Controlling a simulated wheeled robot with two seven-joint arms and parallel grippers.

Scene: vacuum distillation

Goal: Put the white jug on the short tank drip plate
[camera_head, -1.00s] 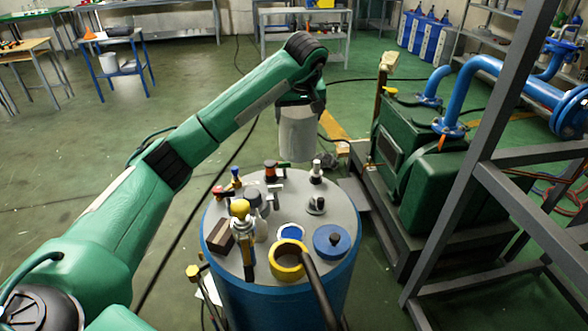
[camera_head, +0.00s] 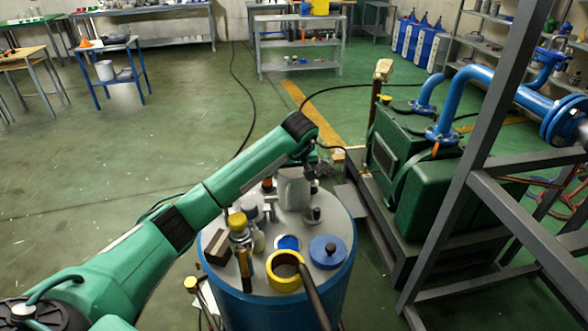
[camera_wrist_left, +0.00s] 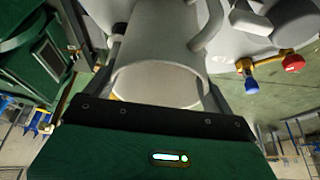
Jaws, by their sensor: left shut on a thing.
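The white jug (camera_head: 293,188) is at the far side of the short blue tank's grey top (camera_head: 262,268). My left gripper (camera_head: 312,172) is shut on it. In the left wrist view the jug (camera_wrist_left: 158,45) lies between the two fingers, its rim toward the camera and its handle on the right. In the head view it looks upright; whether its base touches the tank top, I cannot tell. I cannot make out a separate drip plate; the jug hides part of the top. My right gripper is not in view.
The tank top carries valves, a yellow-capped fitting (camera_head: 239,232), a brown block (camera_head: 219,247), a blue disc with a knob (camera_head: 328,252) and a yellow ring (camera_head: 284,272) with a dark bar. A green pump unit (camera_head: 433,190) and grey frame (camera_head: 480,150) stand to the right.

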